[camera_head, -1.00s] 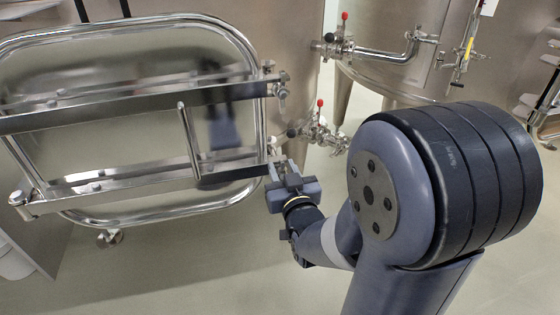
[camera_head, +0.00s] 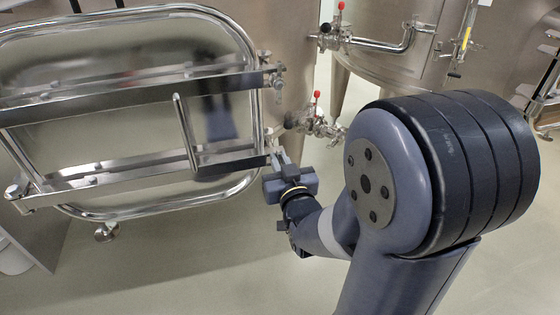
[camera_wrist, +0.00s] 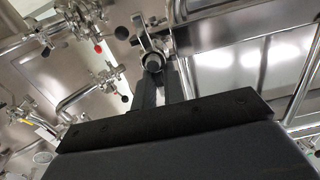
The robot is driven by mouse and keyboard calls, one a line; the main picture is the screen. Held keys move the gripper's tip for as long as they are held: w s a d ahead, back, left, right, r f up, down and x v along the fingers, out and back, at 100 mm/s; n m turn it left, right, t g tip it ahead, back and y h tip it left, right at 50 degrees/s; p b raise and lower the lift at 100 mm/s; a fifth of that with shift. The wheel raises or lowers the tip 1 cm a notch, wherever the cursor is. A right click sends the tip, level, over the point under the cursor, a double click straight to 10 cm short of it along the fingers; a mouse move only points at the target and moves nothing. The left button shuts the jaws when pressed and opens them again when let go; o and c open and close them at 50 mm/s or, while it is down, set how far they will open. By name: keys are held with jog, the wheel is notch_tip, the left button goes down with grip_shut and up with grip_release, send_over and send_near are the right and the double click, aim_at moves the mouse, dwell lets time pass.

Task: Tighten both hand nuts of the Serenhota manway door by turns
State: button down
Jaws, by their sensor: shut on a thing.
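The steel manway door (camera_head: 95,72) fills the left of the head view, with two crossbars and an upright handle (camera_head: 185,135). The upper hand nut (camera_head: 277,80) is at the right end of the upper bar, clear of my gripper. The lower hand nut is at the right end of the lower bar, mostly hidden by my fingers in the head view. In the wrist view this nut (camera_wrist: 153,61) shows between the fingertips. My gripper (camera_head: 278,158) is shut on it from below; its dark fingers also show in the wrist view (camera_wrist: 160,85).
Valves with red knobs, an upper one (camera_head: 336,35) and a lower one (camera_head: 312,120), stand right of the door, the lower close to my gripper. Another steel vat (camera_head: 400,70) is behind. The floor (camera_head: 200,260) below the door is clear.

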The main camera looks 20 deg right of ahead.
jog(key=shift+m+b, duration=0.3)
jog(key=f+m+b, duration=0.1)
jog(key=m+b, duration=0.2)
jog(key=m, duration=0.5)
jog(key=d+f+m+b, duration=0.1)
jog(key=m+b, duration=0.2)
jog(key=m, duration=0.6)
jog(key=f+m+b, duration=0.1)
jog(key=m+b, duration=0.3)
jog(key=m, duration=0.4)
jog(key=shift+d+f+m, duration=0.3)
jog(key=shift+f, duration=0.05)
jog(key=c, duration=1.5)
grip_release()
